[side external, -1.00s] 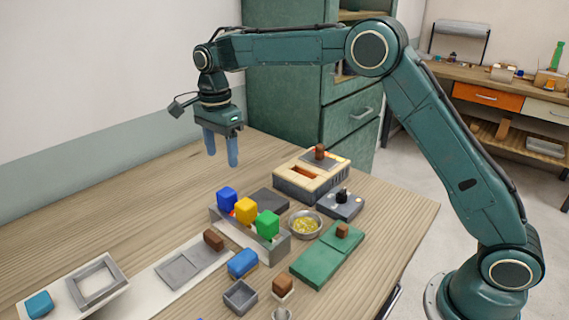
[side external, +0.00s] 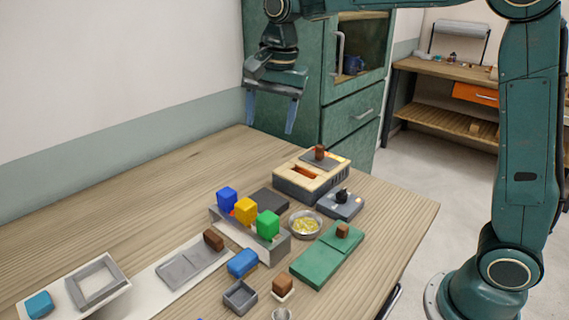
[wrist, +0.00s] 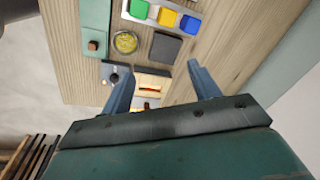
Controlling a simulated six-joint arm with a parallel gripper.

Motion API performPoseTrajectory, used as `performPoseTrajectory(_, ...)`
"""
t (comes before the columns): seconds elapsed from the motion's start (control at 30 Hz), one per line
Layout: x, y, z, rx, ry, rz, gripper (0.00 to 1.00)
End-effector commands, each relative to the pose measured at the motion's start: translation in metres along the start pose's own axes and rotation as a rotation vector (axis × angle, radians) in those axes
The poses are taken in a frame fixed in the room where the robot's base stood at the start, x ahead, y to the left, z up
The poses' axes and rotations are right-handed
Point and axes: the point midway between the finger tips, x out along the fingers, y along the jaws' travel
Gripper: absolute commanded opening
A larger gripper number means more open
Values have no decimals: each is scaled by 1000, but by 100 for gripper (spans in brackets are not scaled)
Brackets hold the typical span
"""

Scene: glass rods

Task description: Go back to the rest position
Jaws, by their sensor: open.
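My gripper (side external: 270,113) is open and empty, high above the far edge of the table in the side external view. Its two blue-grey fingers are spread apart and touch nothing. In the wrist view the gripper (wrist: 165,85) shows its open fingers over the table far below, on either side of a wooden box with a slot (wrist: 150,83). No rest mark or stand can be seen.
On the wooden table (side external: 140,215) stand the wooden box (side external: 300,190), a rack with blue, yellow and green blocks (side external: 280,248), a bowl of yellow bits (side external: 304,224) and a green board (side external: 318,265). A green cabinet (side external: 345,125) stands behind.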

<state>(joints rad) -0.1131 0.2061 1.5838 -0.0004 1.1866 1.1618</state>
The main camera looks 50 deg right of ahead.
Motion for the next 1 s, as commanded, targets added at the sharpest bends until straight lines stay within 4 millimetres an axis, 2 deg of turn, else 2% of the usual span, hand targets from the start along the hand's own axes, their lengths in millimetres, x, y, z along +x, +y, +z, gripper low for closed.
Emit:
performPoseTrajectory(0.2, -26, 46, 11, -175, 32, -49, 61)
performPoseTrajectory(0.5, -44, 109, 30, -422, 90, -102, 61)
performPoseTrajectory(0.73, -46, 157, 48, -610, 147, -132, 61)
performPoseTrajectory(1.0, -36, 211, 69, -829, 225, -153, 61)
